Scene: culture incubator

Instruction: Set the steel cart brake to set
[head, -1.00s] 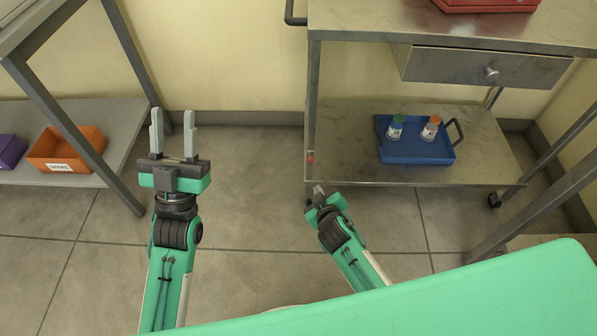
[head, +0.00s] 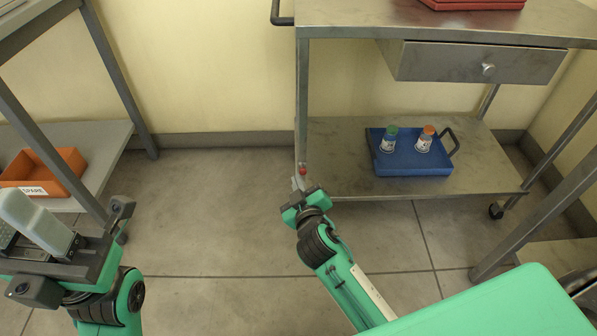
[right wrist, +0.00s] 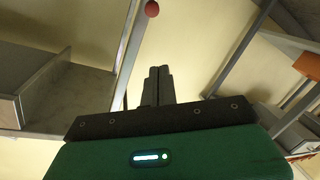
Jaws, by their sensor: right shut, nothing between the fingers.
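The steel cart (head: 340,33) stands at the right in the head view. A small red knob (head: 303,170), which looks like the brake's handle, is low on its front left leg. The knob also shows at the top edge of the right wrist view (right wrist: 152,8). My right gripper (head: 297,183) is shut and empty, just below the knob; in the right wrist view its fingers (right wrist: 158,84) are together and visibly apart from the knob. My left gripper (head: 16,226) is open and empty at the lower left, partly cut off. The brake's setting cannot be read.
A blue tray (head: 410,165) with two capped bottles stands on the cart's lower shelf. A red case (head: 470,4) is on top. A drawer (head: 470,64) hangs beneath the top. An orange bin (head: 66,175) is on a left shelf. The floor between is clear.

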